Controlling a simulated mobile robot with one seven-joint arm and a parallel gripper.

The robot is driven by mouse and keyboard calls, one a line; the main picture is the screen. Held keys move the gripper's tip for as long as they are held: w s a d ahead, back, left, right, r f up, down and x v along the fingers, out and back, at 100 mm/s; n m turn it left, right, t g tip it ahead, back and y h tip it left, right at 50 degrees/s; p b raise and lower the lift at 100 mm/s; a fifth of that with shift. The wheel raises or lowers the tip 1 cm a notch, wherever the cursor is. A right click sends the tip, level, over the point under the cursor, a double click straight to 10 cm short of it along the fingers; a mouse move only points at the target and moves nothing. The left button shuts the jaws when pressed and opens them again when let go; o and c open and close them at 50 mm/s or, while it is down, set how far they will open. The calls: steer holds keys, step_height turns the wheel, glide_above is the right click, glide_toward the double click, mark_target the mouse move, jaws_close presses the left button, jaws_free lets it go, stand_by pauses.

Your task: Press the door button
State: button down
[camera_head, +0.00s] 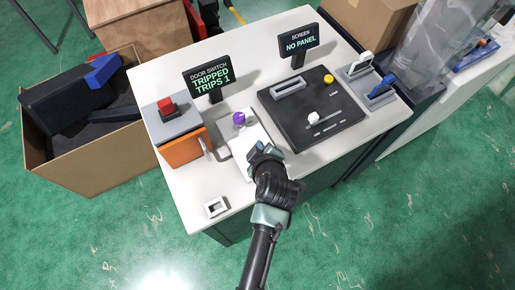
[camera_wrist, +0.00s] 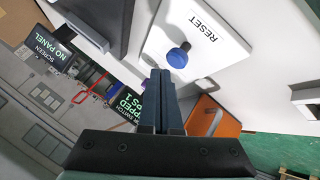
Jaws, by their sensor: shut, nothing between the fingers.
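A red button (camera_head: 167,107) sits on top of a grey box with an orange door (camera_head: 182,149) at the left of the table. The orange door also shows in the wrist view (camera_wrist: 222,122). A sign (camera_head: 208,78) behind it reads "DOOR SWITCH TRIPPED TRIPS 1". The red button is not visible in the wrist view.
A black panel (camera_head: 330,137) with a slider and yellow knob lies right of my gripper. A "NO PANEL" screen (camera_head: 299,43) stands behind it. A small white frame (camera_head: 216,207) lies at the table's front edge. A cardboard box (camera_head: 92,176) stands left of the table.

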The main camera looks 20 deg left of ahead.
steer(key=shift+f, duration=0.15)
steer(key=shift+f+b, duration=0.3)
steer(key=shift+b, duration=0.1)
steer(key=shift+f+b, duration=0.55)
steer(key=shift+f, duration=0.1)
stand_by(0.7)
steer(key=shift+r, duration=0.1)
steer(key=shift+r+p, duration=0.9)
steer(key=shift+r, duration=0.05)
step_height(320, 180, up, 5)
steer(key=p, duration=0.4)
steer(key=shift+r, duration=0.1)
stand_by(0.7)
